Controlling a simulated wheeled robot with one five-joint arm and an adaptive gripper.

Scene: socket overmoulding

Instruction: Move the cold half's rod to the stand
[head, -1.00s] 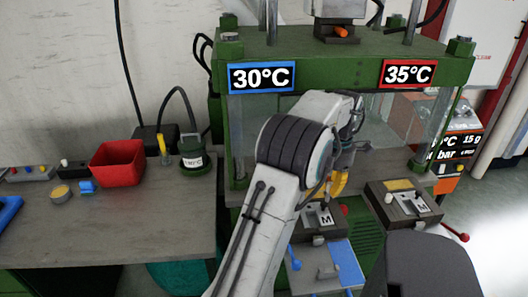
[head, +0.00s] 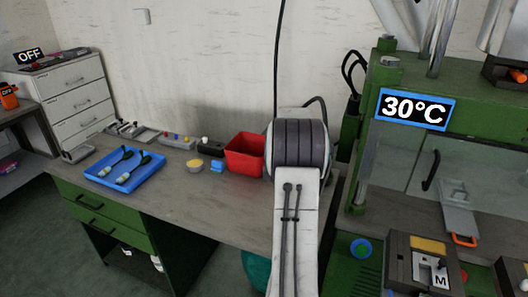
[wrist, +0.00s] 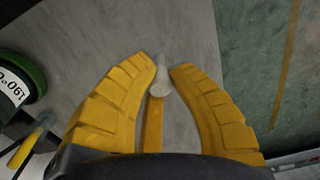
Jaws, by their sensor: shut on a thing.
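My gripper (wrist: 163,66) shows in the wrist view with its two yellow fingers curved round a pale grey rod (wrist: 160,78) with a rounded near end. A narrow yellow piece lies behind it, between the fingers; I cannot tell whether it belongs to the rod. The grey bench top is below. In the head view my own arm hides the gripper and the rod. The blue-framed 30°C sign (head: 416,109) hangs on the green press (head: 385,85) at the right. I cannot pick out the stand for certain.
A green pot with a 190° label (wrist: 12,85) and a yellow-handled tool (wrist: 28,143) are left in the wrist view. On the bench are a red bin (head: 244,155), a blue tray (head: 108,185) and small items. The bench front between tray and arm is clear.

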